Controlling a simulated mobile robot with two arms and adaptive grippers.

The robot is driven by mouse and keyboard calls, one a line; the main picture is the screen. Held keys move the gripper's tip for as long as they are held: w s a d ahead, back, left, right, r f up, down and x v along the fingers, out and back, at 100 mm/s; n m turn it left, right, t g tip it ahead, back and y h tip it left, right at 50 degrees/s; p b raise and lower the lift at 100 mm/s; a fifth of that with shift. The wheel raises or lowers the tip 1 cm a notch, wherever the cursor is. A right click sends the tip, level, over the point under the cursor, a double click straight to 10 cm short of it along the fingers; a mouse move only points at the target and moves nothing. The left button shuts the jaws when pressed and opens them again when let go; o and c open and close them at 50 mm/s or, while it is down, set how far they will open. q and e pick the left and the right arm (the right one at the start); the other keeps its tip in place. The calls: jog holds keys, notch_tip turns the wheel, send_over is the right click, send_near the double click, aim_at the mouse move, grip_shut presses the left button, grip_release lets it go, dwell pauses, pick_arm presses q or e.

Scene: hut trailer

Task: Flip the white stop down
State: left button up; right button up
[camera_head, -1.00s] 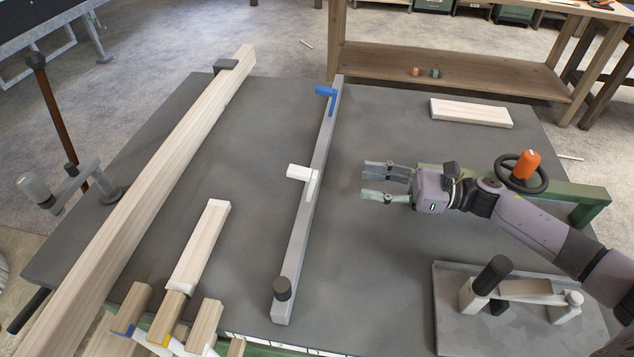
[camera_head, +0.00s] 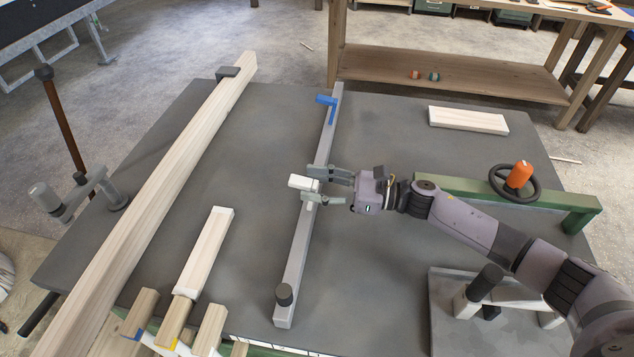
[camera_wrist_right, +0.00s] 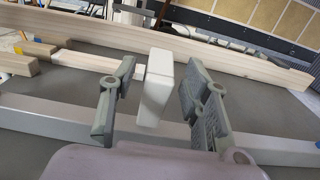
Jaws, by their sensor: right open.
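The white stop (camera_head: 301,183) is a small white block on the long grey rail (camera_head: 295,252) that runs across the dark table. It juts out to the left of the rail in the head view. My right gripper (camera_head: 316,188) is open at the stop, reaching in from the right over the rail. My left gripper is not in view.
A blue stop (camera_head: 326,100) sits farther up the rail and a black knob (camera_head: 284,293) at its near end. A long wooden beam (camera_head: 150,190) lies to the left. A green bar with a handwheel (camera_head: 514,184) is at the right, near my right arm.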

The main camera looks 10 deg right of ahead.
jog(key=shift+c, duration=0.3)
grip_shut()
dwell(0.6)
